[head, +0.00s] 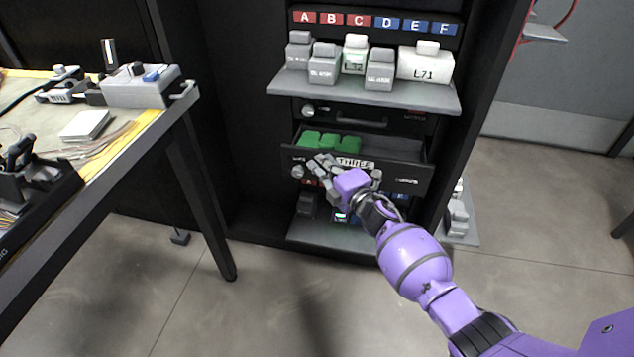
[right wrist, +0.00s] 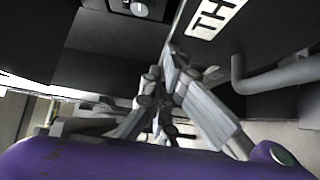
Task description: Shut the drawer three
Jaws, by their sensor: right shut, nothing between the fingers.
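A grey bar handle (right wrist: 280,75) also shows there. My right gripper (head: 322,165) is at the drawer front, left of the label. Its fingers (right wrist: 172,55) are shut and empty, tips close to the front; whether they touch it I cannot tell. My left gripper is not in view.
Above the drawer is a closed drawer (head: 365,120) and a shelf (head: 360,91) with several grey and white containers. A lower shelf (head: 320,232) holds more containers. A workbench (head: 150,118) with devices stands at the left. The floor between is clear.

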